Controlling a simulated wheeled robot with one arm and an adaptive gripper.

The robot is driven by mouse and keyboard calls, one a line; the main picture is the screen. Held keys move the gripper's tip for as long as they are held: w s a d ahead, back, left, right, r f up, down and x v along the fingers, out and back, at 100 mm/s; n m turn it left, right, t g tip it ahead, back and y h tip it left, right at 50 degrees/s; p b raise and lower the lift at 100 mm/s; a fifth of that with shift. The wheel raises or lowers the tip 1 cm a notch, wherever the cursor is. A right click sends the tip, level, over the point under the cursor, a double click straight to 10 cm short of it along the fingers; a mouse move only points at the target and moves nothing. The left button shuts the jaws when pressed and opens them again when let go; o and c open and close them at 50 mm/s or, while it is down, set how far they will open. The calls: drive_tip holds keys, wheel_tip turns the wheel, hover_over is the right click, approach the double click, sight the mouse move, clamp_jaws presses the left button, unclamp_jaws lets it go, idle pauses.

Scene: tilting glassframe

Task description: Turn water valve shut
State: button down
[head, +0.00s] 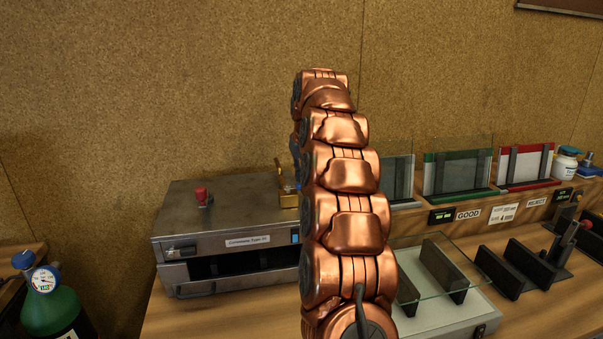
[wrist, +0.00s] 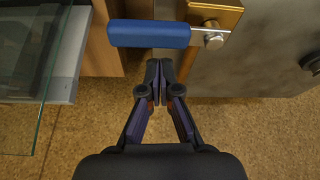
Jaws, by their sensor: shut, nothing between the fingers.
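The water valve shows in the wrist view as a brass block (wrist: 215,14) with a blue lever handle (wrist: 150,33) lying nearly level across the picture. A metal bolt joins handle and block. My gripper (wrist: 158,66) is shut and empty, its fingertips just short of the handle's lower edge in the picture. I cannot tell whether they touch it. In the head view a brass part (head: 288,194) shows at the back right of a grey metal box (head: 225,220), beside my copper-coloured arm. My arm hides the gripper and the blue handle there.
The box has a red knob (head: 202,196) on top. A glass pane (head: 455,262) lies over dark supports right of my arm. Racks with green (head: 455,172) and red (head: 524,165) frames stand behind. A green bottle with a gauge (head: 45,279) is at far left.

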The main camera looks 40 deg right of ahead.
drive_tip(key=shift+w+d+r+p, duration=0.1)
drive_tip(key=shift+w+d+p, duration=0.5)
drive_tip(key=shift+w, duration=0.25)
drive_tip(key=shift+w+d, duration=0.15)
drive_tip(key=v, duration=0.9)
drive_tip(key=shift+a+r, duration=0.35)
